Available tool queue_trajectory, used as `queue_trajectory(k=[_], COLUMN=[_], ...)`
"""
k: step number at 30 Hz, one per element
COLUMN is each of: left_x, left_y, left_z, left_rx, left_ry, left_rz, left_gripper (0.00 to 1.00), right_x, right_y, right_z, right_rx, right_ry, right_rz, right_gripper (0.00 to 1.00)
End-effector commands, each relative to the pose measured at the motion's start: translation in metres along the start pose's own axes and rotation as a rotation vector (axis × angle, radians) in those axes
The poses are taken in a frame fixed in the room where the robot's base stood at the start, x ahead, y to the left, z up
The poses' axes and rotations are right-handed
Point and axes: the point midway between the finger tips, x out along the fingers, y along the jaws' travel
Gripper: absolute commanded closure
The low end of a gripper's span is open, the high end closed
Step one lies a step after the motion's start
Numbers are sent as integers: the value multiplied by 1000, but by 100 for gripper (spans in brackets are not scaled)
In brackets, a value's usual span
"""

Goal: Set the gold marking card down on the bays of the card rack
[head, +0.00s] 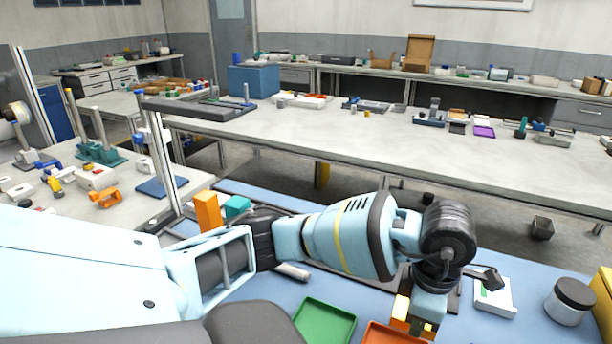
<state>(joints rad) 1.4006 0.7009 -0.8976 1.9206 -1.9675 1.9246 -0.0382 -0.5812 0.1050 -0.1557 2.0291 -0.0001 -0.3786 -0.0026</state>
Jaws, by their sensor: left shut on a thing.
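My left gripper (426,318) points down at the lower middle, at the end of my pale blue arm. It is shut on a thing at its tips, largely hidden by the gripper. Gold-yellow pieces show there, which look like the gold marking card (401,311); its full outline is not visible. I cannot make out the card rack for sure; dark edges show beside the gripper, partly covered by it. I cannot tell whether the card touches anything below. My right gripper is not in view.
A green tray (325,322) and an orange tray (390,336) lie on the blue worktop near the gripper. A white device (494,296), a dark-lidded jar (569,302) and a yellow box (604,298) stand to the right. An orange block (207,212) stands behind my arm.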

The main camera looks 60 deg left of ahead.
Motion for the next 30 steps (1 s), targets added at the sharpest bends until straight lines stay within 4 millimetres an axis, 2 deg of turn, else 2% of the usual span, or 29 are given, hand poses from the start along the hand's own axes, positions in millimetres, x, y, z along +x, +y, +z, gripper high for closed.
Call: queue_trajectory(k=[8, 11, 24, 30], left_x=[0, 0, 9, 13], left_y=[1, 10, 100, 131], left_z=[0, -4, -41, -54], left_rx=[-4, -7, -9, -4], left_ry=[-1, -1, 0, -2], left_rz=[1, 1, 1, 1], left_gripper=[100, 100, 100, 100], right_x=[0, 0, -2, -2], right_y=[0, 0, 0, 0], right_z=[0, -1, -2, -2], right_rx=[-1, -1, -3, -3], right_ry=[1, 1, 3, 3], right_rz=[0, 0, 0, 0], right_gripper=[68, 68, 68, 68])
